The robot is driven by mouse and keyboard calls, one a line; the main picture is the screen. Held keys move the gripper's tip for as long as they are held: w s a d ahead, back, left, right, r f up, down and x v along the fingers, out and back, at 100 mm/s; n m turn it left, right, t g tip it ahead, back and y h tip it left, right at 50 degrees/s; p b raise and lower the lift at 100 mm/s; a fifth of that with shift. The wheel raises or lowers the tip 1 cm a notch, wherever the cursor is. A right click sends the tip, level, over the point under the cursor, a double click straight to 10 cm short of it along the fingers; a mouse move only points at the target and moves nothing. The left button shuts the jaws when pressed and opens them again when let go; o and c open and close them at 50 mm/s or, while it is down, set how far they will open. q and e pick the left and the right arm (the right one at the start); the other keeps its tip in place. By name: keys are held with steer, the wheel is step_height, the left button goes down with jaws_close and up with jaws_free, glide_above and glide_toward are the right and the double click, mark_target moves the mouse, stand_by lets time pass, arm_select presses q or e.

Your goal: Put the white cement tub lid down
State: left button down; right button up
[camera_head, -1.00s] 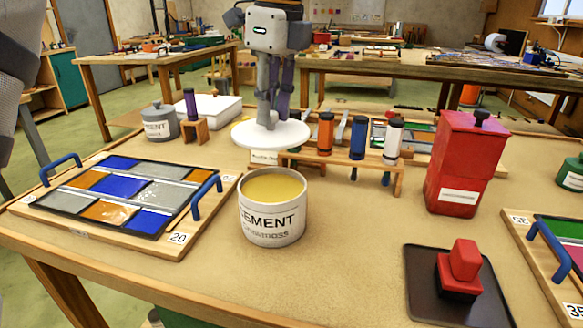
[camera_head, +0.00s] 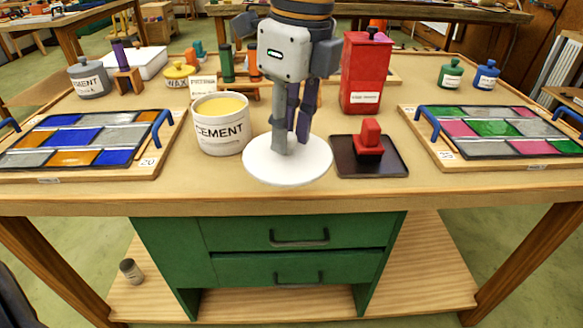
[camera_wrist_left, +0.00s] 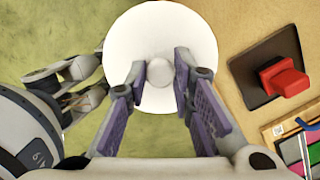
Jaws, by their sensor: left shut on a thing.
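The white lid (camera_head: 262,172), a flat disc with a round knob, is level near the table's front edge, between the open cement tub (camera_head: 222,138) and a dark tray. My left gripper (camera_head: 291,146) points down and is shut on its knob. The left wrist view shows the lid (camera_wrist_left: 160,25) with its knob between the purple-padded fingers (camera_wrist_left: 160,70). Whether the lid touches the tabletop is unclear. The tub stands upright, showing yellowish contents. My right gripper (camera_wrist_left: 100,76) shows at the left of the wrist view; its opening is unclear.
The dark tray (camera_head: 388,165) holds a red-handled block (camera_head: 369,140). A red canister (camera_head: 364,75) stands behind. Leaded panels on boards lie at left (camera_head: 80,140) and right (camera_head: 505,130). A low rack (camera_head: 253,84) stands behind the tub. Bare tabletop shows around the lid.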

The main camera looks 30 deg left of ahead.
arm_select(q)
steer(key=w+a+f, duration=0.2)
steer(key=w+f, duration=0.1)
steer(key=w+a+f, duration=0.2)
steer(key=w+f, duration=0.1)
steer(key=w+a+f+b, duration=0.1)
steer(key=w+a+f, duration=0.2)
steer(key=w, duration=0.1)
steer(key=shift+a+f, duration=0.1)
steer(key=shift+f, duration=0.25)
step_height(320, 180, down, 2)
steer(key=shift+w+f, duration=0.1)
steer(key=shift+f, duration=0.1)
arm_select(e)
steer(key=shift+s+f+g, duration=0.3)
steer(key=shift+s+f, duration=0.25)
steer(key=shift+f, duration=0.1)
arm_select(q)
steer(key=shift+f, duration=0.1)
steer(key=c, duration=1.4)
jaws_free()
